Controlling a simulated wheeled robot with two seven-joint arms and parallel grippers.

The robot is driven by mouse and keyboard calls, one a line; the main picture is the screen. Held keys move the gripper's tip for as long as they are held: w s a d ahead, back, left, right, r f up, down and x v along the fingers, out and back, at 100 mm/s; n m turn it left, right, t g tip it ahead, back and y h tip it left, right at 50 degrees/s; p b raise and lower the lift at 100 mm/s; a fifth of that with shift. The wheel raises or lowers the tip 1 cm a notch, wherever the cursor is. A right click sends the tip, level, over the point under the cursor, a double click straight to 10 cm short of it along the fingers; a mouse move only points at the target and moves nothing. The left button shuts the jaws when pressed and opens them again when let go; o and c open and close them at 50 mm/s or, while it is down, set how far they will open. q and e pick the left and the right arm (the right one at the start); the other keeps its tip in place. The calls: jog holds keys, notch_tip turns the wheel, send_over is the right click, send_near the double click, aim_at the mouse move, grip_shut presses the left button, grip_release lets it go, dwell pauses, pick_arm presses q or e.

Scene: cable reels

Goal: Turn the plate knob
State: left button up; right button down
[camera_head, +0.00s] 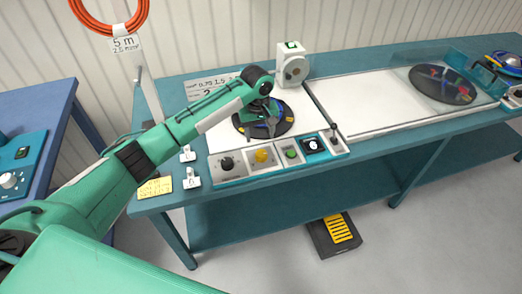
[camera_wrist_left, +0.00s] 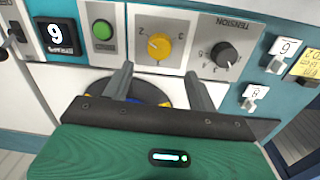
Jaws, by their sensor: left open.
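A control panel (camera_head: 268,160) runs along the front of the bench and has two knobs. The yellow knob (camera_head: 262,156) also shows in the left wrist view (camera_wrist_left: 159,46). The black knob (camera_head: 227,163) also shows there (camera_wrist_left: 224,54), with TENSION printed beside it. I cannot tell by name which is the plate knob. My left gripper (camera_head: 261,131) is open and empty, with its fingers apart above the round black plate (camera_head: 286,119), behind the panel. It touches neither knob. In the left wrist view the gripper (camera_wrist_left: 160,88) partly hides the plate. My right gripper is not in view.
A green button (camera_head: 291,154), a small display (camera_head: 314,145) and a black lever (camera_head: 334,131) are right of the yellow knob. White tags and a yellow note (camera_head: 155,187) lie left. A white box (camera_head: 293,66) stands behind. A pedal (camera_head: 337,234) is on the floor.

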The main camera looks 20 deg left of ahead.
aim_at(261, 153)
pick_arm(q)
notch_tip(261, 153, down, 9)
jog(key=shift+w+d+f+p, duration=0.1)
jog(key=shift+d+p, duration=0.05)
jog(key=shift+p, duration=0.35)
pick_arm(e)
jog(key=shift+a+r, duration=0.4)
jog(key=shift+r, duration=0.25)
pick_arm(q)
jog(key=c, duration=1)
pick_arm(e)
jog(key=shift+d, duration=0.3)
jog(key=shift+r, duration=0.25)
